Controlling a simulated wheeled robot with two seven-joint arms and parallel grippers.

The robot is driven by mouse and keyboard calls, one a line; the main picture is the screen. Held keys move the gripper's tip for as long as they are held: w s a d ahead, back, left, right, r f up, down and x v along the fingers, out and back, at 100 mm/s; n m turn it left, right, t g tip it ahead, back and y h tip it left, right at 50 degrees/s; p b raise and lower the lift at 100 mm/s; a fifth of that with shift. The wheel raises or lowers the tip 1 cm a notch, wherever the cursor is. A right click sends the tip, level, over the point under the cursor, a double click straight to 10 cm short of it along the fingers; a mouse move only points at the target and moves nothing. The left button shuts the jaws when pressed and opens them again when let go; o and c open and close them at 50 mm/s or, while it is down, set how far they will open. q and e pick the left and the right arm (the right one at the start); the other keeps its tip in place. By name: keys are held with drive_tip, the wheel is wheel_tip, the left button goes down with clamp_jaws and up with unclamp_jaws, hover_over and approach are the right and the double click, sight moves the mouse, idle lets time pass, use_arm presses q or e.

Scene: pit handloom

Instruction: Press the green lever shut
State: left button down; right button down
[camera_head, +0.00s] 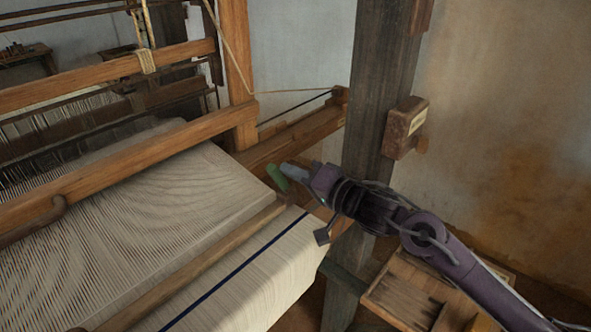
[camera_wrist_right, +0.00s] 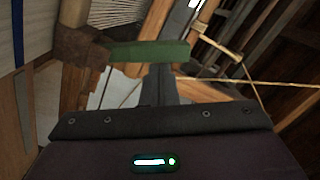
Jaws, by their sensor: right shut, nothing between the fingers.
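The green lever (camera_head: 277,177) is a short bar at the right end of the loom's front beam. In the right wrist view the lever (camera_wrist_right: 150,52) runs across the picture from a brown block (camera_wrist_right: 80,48) on the left. My right gripper (camera_head: 293,171) comes in from the right, its fingers shut and empty, with the tips close beside the lever. In the wrist view the grey fingers (camera_wrist_right: 160,82) reach up to the lever's right half. I cannot tell whether they touch it. My left gripper is not in view.
Cream cloth with a blue stripe (camera_head: 232,268) hangs over the front beam (camera_head: 195,265). A dark post (camera_head: 376,110) carrying a small brown box (camera_head: 405,128) stands behind my right arm. A wooden tray (camera_head: 415,290) lies below the arm. Warp threads (camera_head: 150,200) fill the left.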

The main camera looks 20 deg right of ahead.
drive_tip(key=shift+a, duration=0.1)
drive_tip(key=s+a+f+n, duration=0.1)
drive_tip(key=n, duration=0.2)
drive_tip(key=a+f+n+b, duration=0.1)
drive_tip(key=n, duration=0.2)
drive_tip(key=s+a+f+n, duration=0.1)
drive_tip(key=a+n, duration=0.1)
drive_tip(key=n, duration=0.2)
drive_tip(key=shift+s+f+h, duration=0.2)
drive_tip(key=shift+s+h, duration=0.1)
drive_tip(key=shift+s, duration=0.05)
drive_tip(key=shift+s+f, duration=0.1)
drive_tip(key=shift+f, duration=0.15)
drive_tip(key=shift+a+f+b, duration=0.1)
drive_tip(key=shift+b, duration=0.2)
